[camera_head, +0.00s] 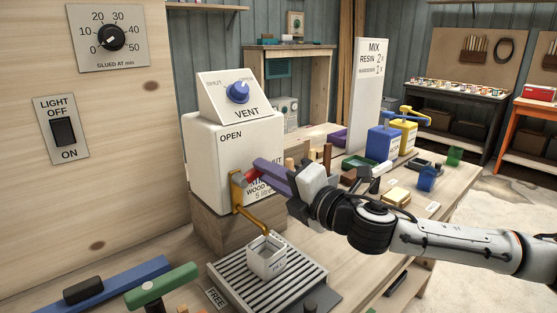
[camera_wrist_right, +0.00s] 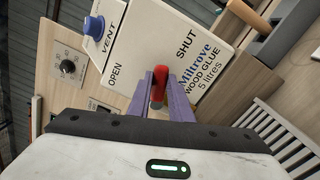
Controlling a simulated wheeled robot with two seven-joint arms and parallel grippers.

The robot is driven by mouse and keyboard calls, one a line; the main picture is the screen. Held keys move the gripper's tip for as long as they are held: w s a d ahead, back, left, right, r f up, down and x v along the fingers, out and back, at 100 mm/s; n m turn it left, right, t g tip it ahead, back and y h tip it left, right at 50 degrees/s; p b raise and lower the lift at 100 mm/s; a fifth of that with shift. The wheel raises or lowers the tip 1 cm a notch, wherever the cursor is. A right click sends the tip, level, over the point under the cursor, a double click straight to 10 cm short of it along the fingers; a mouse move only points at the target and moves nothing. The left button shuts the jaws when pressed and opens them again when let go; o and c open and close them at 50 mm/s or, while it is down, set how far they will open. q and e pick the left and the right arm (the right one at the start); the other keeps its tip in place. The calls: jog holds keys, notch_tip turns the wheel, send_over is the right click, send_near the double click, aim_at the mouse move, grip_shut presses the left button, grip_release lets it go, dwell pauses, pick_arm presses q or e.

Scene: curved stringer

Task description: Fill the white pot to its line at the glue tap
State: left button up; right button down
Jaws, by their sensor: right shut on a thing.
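The white pot (camera_head: 266,262) stands upright on a slatted drip tray (camera_head: 226,278), under the brass spout (camera_head: 248,212) of the glue tap. Whether glue is running, and the level against the line, I cannot tell. The white glue container (camera_head: 215,160) behind carries OPEN and SHUT labels. My right gripper (camera_head: 258,170) has purple fingers shut on the red tap handle (camera_head: 250,176). The handle also shows between the fingers in the right wrist view (camera_wrist_right: 159,84). Exactly how far it is turned is unclear. My left gripper is not in view.
A blue VENT knob (camera_head: 237,92) sits on top of the container. Blue (camera_head: 383,143) and yellow (camera_head: 406,135) dispensers stand further back on the bench. A green-handled tool (camera_head: 160,287) and a blue bar (camera_head: 92,290) lie at the front left. Small items crowd the bench behind my right arm.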

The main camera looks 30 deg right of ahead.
pick_arm(q)
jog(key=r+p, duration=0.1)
jog(key=p, duration=0.1)
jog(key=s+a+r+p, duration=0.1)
jog(key=p, duration=0.1)
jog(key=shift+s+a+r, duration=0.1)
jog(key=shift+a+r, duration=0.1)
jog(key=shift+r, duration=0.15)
pick_arm(e)
jog(key=n, duration=0.1)
jog(key=r+n, duration=0.1)
jog(key=n, duration=0.2)
jog(key=shift+s+a+r, duration=0.1)
jog(key=shift+a+r, duration=0.15)
jog(key=shift+a, duration=0.15)
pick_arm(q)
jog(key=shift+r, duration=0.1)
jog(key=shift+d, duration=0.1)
pick_arm(e)
jog(key=c, duration=1.6)
grip_release()
